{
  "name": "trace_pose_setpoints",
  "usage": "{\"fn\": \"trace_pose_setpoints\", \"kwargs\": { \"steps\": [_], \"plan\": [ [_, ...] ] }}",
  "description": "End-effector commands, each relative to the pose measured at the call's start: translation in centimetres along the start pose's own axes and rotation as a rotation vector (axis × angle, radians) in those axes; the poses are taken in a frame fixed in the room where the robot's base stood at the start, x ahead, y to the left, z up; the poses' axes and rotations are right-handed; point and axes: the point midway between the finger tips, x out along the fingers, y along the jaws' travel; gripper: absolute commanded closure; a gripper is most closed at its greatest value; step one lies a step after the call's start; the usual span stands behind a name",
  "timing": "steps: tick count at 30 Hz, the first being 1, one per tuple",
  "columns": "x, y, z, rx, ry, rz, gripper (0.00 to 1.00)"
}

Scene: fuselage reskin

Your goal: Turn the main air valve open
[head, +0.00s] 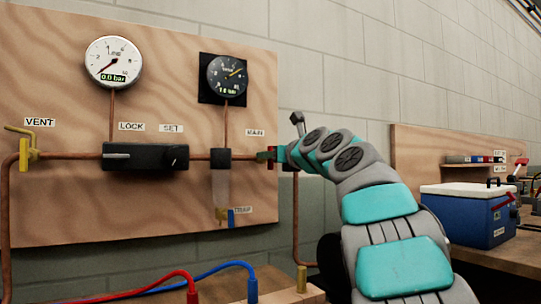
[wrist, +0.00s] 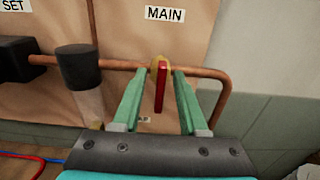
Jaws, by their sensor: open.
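The main air valve has a red lever (wrist: 161,88) on a brass body (wrist: 158,60) under the MAIN label (wrist: 165,14). In the wrist view the lever stands between the two green fingers of my gripper (wrist: 156,95), with a gap on each side. The gripper is open. In the head view the red lever (head: 271,154) shows at the right edge of the plywood panel, by the fingertips of my gripper (head: 276,155). My arm hides part of the valve there. The lever looks roughly upright in the wrist view and across the copper pipe (wrist: 125,65).
A white gauge (head: 113,62) reads 0.0 bar and a dark gauge (head: 227,76) reads about 7.6 bar. A yellow vent valve (head: 28,153), a black regulator (head: 145,156) and a filter bowl (head: 222,187) lie left of the gripper. A blue cooler (head: 470,215) stands at right.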

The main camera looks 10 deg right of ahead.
Motion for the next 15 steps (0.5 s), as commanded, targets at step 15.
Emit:
{"fn": "trace_pose_setpoints", "kwargs": {
  "steps": [15],
  "plan": [
    [0.26, -0.05, -0.09, 0.002, 0.001, 0.0, 0.78]
  ]
}}
